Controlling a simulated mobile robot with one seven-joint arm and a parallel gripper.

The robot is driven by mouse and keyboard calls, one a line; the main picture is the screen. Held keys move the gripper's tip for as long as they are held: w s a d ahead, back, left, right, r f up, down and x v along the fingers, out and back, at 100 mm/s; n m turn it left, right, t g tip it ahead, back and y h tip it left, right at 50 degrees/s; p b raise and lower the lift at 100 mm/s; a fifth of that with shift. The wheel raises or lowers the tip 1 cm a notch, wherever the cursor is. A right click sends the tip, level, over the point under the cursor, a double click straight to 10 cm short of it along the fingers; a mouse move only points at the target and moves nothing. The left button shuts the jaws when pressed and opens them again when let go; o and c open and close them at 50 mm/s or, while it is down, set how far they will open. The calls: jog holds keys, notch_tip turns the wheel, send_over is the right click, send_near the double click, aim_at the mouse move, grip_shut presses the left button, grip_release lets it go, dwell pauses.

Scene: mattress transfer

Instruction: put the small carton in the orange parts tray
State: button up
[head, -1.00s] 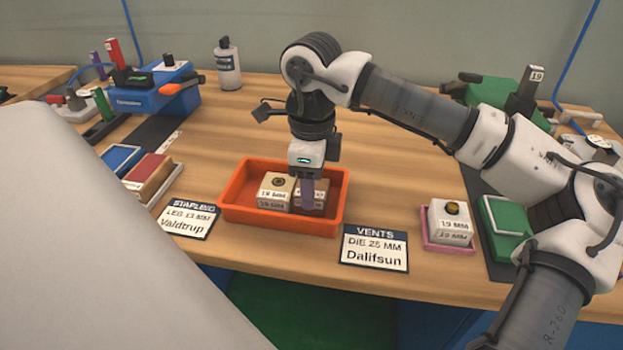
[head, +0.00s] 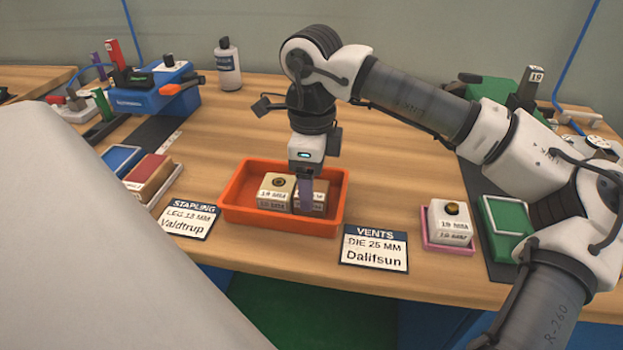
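The orange parts tray (head: 235,210) stands on the bench in the middle of the view. A small brown carton (head: 321,196) with a pale label band sits inside it, in the right half, beside a cream block (head: 276,190) marked 19 MM. My gripper (head: 306,208) points straight down over the tray. Its purple-grey finger is in front of the brown carton and hides part of it. Only one finger shows, edge-on, so I cannot tell whether it grips the carton.
Two label cards, STAPLING (head: 187,219) and VENTS (head: 374,247), lie in front of the tray. A white block (head: 449,222) sits in a pink tray at right. A blue machine (head: 150,97) and a bottle (head: 228,64) stand behind. Bare wood lies behind the orange tray.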

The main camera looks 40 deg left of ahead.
notch_tip(320, 180, up, 11)
jog(key=shift+p, duration=0.4)
jog(key=shift+s+f, duration=0.1)
